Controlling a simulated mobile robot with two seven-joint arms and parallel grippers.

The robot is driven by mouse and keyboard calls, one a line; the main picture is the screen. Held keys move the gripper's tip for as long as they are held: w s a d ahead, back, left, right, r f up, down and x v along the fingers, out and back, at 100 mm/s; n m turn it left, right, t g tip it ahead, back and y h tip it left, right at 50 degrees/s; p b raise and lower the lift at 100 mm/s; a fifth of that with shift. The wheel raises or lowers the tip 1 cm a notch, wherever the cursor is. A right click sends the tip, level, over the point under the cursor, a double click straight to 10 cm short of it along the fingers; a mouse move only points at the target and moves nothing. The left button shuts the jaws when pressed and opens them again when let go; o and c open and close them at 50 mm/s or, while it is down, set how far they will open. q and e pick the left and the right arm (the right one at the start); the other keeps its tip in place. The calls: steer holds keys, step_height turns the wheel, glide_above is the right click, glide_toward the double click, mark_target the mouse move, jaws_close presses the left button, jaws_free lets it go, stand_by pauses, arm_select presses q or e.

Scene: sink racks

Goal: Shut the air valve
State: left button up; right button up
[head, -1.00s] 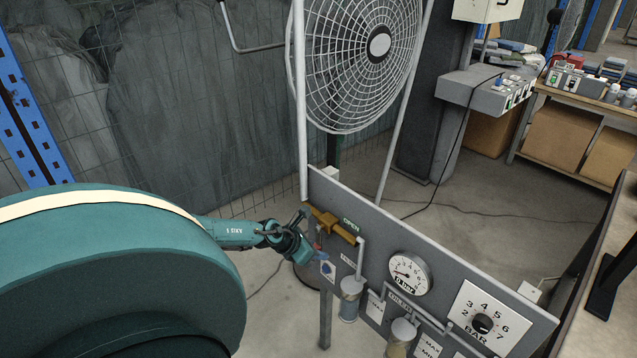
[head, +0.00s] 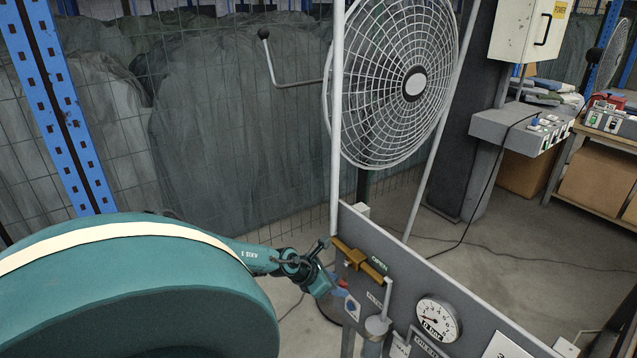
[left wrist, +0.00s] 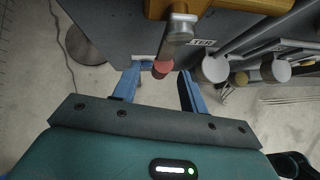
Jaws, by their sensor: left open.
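The lever's red end (left wrist: 162,69) points toward my gripper. My left gripper (left wrist: 163,78) is open, with one blue finger on each side of the red end; I cannot tell whether they touch it. In the head view my left gripper (head: 335,286) is just below the brass body. My right gripper is not seen.
The grey panel (head: 458,287) carries a round gauge (head: 438,319) and pipes to the right of the valve. A large caged fan (head: 392,85) stands behind it. A wire mesh fence (head: 225,110) and a blue post (head: 58,105) are at the left.

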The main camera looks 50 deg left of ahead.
arm_select(q)
steer(key=v, duration=0.9)
steer(key=shift+s+r, duration=0.25)
steer(key=shift+r, duration=0.05)
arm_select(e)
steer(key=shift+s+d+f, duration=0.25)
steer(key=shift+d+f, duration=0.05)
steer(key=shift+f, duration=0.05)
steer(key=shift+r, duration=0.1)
